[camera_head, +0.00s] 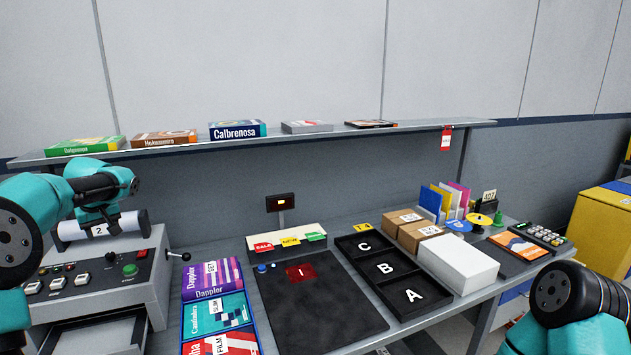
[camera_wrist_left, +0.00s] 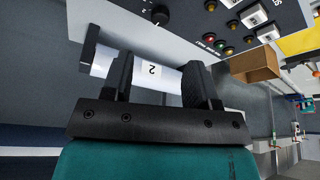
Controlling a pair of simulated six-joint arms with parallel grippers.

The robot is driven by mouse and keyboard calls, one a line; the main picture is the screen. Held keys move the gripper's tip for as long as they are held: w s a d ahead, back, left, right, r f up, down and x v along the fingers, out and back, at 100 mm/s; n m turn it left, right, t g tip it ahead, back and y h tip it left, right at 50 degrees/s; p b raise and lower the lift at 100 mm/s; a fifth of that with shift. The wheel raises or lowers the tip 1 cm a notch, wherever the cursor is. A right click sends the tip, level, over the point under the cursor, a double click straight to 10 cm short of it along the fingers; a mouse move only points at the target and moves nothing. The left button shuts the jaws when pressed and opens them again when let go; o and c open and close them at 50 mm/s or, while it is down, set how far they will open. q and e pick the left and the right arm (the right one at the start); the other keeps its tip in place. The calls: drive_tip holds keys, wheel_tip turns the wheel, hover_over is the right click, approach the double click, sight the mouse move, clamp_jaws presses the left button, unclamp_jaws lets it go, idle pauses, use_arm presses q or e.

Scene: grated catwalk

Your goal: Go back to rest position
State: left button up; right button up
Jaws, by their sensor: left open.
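My left arm comes in from the left in the head view, its wrist above the machine with the white roll labelled 2 (camera_head: 98,231). In the left wrist view my left gripper (camera_wrist_left: 160,85) is open. Its two dark fingers show in front of the white roll (camera_wrist_left: 103,60), with the 2 label in the gap between them. I cannot tell whether they touch the roll. Of my right arm only a teal and black link shows at the lower right in the head view; its gripper is out of frame.
The grey machine (camera_head: 150,287) has buttons and a side lever. A shelf (camera_head: 330,138) with several boxes runs along the back. On the bench are a dark mat (camera_head: 330,315), the A-B-C tray (camera_head: 362,274), cartons (camera_head: 420,234) and a white box (camera_head: 458,263).

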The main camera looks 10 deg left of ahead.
use_arm(q)
approach(110, 254)
drive_tip(key=x, duration=0.9)
drive_tip(key=shift+f, duration=0.1)
drive_tip(key=shift+s+r+m, duration=0.1)
drive_tip(key=shift+r+m, duration=0.15)
drive_tip(key=shift+m, duration=0.25)
drive_tip(key=shift+s+a+m+t+h, duration=0.1)
drive_tip(key=shift+m+t+h, duration=0.35)
drive_tip(key=shift+m, duration=0.95)
drive_tip(key=shift+a+m+t+h, duration=0.1)
drive_tip(key=shift+m+t+h, duration=0.3)
drive_tip(key=shift+m, duration=1)
drive_tip(key=shift+h, duration=0.25)
